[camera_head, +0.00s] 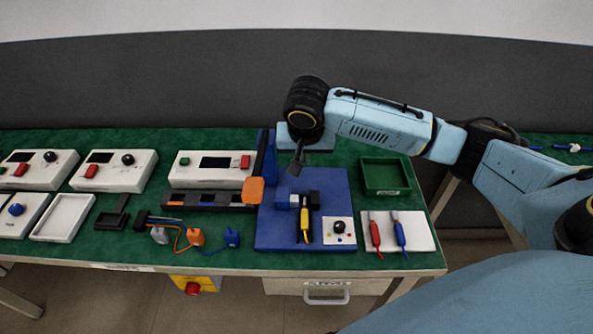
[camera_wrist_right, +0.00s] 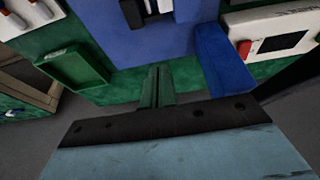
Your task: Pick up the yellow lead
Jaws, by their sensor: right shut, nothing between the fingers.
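The yellow lead (camera_head: 305,229), with black parts, lies on the blue board (camera_head: 268,238) in the head view. Its far end is by a dark block with a blue and a white piece. My right gripper (camera_head: 295,168) is above the far part of the board, behind the lead and apart from it. It is shut and empty; its fingers (camera_wrist_right: 157,82) also show in the right wrist view. I cannot make out the yellow lead in that view. My left gripper is not in view.
A white plate (camera_head: 420,243) with a red lead (camera_head: 375,236) and a blue lead (camera_head: 399,234) lies right of the board. A green tray (camera_head: 385,176) is behind it. White panels, a dark rail and small coloured plugs stand to the left.

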